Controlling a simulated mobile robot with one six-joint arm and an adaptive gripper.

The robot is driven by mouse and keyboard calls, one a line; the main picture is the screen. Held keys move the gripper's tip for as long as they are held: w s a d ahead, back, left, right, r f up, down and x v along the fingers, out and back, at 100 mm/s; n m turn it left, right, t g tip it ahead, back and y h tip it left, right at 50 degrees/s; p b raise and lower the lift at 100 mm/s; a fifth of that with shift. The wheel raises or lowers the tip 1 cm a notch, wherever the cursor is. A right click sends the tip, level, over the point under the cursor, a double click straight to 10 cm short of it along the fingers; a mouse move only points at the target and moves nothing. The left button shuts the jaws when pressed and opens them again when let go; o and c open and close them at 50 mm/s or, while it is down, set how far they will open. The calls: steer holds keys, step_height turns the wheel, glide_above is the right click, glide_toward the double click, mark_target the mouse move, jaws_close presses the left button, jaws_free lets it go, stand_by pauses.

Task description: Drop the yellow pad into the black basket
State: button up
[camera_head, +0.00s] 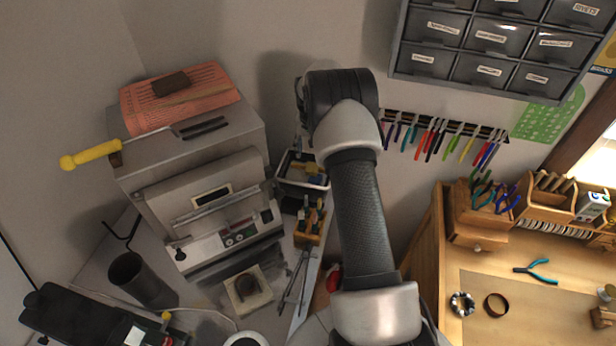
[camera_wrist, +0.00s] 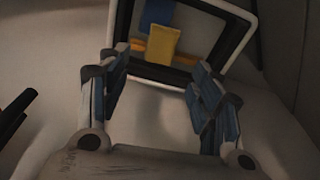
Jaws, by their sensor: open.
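The yellow pad (camera_wrist: 163,45) shows in the wrist view, inside the outline of a dark container with a pale rim (camera_wrist: 237,45). A blue piece and an orange strip lie by it. My gripper (camera_wrist: 157,64) is open, its fingers apart and empty, with the pad beyond and between the tips. In the head view, a similar pale-rimmed dark container (camera_head: 284,183) stands left of my arm, with yellowish and blue pieces in it. This may be the black basket; I cannot tell for sure. My gripper's fingers are hidden in the head view.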

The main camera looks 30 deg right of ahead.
step_height(320, 180, up, 11)
steer(key=s+a, duration=0.1)
steer(key=shift+s+a+r, duration=0.15)
steer(key=shift+r, duration=0.05)
steer(key=shift+f, duration=0.1)
stand_by(0.4)
